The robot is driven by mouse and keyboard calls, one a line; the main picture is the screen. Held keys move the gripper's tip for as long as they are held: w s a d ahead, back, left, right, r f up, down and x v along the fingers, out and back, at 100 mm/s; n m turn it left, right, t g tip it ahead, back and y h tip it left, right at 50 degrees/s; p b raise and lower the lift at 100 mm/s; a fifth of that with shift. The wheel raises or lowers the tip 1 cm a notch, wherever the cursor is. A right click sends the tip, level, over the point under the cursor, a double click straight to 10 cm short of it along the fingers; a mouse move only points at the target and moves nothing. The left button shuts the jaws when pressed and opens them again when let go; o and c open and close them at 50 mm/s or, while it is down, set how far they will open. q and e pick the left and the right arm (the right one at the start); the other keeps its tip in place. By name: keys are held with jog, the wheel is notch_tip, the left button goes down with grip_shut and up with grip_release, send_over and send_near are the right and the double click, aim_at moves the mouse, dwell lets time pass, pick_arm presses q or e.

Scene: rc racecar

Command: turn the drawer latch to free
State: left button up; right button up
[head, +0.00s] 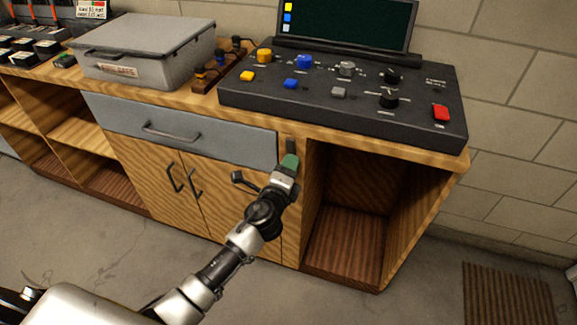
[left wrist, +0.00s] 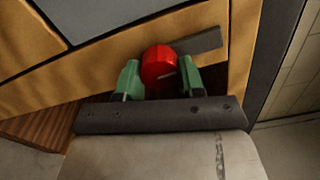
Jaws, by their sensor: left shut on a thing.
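The drawer latch is a round red knob (left wrist: 158,62) with a dark grey bar (left wrist: 202,42) on the wooden post beside the drawer. In the head view the bar (head: 291,146) points up above my fingertips, and the knob is hidden. My left gripper (head: 288,165) is at the latch. In the left wrist view its green fingertips (left wrist: 160,82) are on either side of the knob, shut on it. The grey-blue drawer (head: 215,136) with its dark handle (head: 170,133) looks closed, left of the latch. My right gripper is not in view.
A black control console (head: 350,115) with knobs and a red button stands on the bench above. A grey lidded case (head: 145,45) is at the left. An open wooden compartment (head: 345,225) is right of the latch. Cabinet doors (head: 150,180) are below the drawer.

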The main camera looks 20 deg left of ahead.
pick_arm(q)
jog(key=shift+f+m, duration=0.1)
jog(key=shift+m, duration=0.4)
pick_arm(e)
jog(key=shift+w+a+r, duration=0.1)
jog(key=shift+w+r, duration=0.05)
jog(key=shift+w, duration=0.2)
pick_arm(q)
jog(key=o, duration=0.9)
jog(key=s, duration=1)
jog(key=shift+s+a, duration=0.15)
jog(key=shift+s, duration=0.25)
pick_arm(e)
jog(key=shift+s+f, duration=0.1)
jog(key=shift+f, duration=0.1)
